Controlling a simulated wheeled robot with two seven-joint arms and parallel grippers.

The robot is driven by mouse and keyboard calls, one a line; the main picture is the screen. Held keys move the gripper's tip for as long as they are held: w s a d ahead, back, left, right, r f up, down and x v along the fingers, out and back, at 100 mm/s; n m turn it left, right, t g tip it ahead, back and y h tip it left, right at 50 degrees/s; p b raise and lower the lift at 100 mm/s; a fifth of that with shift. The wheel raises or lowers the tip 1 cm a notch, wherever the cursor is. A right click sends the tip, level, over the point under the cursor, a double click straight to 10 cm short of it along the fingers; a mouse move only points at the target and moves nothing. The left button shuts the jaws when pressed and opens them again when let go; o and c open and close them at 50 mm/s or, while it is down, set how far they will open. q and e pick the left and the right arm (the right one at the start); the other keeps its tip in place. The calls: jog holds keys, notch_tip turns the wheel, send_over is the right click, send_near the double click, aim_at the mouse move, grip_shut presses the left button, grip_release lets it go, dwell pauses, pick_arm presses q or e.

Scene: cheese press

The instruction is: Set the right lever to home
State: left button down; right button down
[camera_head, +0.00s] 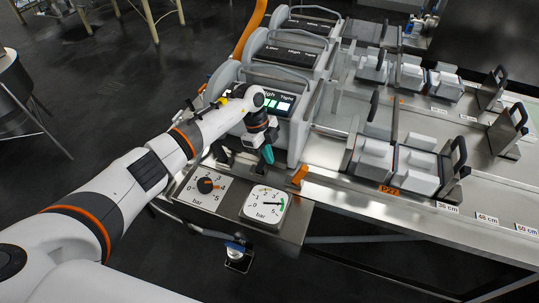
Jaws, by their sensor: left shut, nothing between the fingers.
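A short orange lever (300,174) stands at the press's front edge, just right of the dial gauge, tilted up to the right; I take it to be the right lever. My left gripper (267,154) hangs in front of the press's lit panel, a little left of and above this lever. Its teal fingertips are together with nothing between them, and they look apart from the lever. The arm comes in from the lower left and covers the left part of the press front. My right gripper is not in view.
Metal rails with grey press blocks (372,160) and black handles stretch right. The grey press housing (305,127) stands close behind the gripper.

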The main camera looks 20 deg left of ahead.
pick_arm(q)
jog(key=shift+a, duration=0.15)
jog(key=shift+a+r+h, duration=0.15)
jog(key=shift+a+h, duration=0.6)
jog(key=shift+h, duration=0.25)
jog(key=shift+w+a+h+b, duration=0.1)
jog(key=shift+a+h+b, duration=1.15)
jog(key=shift+a+h, duration=0.65)
jog(key=shift+a, duration=0.25)
send_near(260, 161)
jog(key=shift+w+a+r+b, duration=0.15)
jog(key=shift+a+r+b, duration=0.15)
jog(key=shift+r, duration=0.25)
jog(key=shift+w+a+r+b, duration=0.15)
jog(key=shift+a+r, duration=0.2)
jog(key=shift+r, duration=0.2)
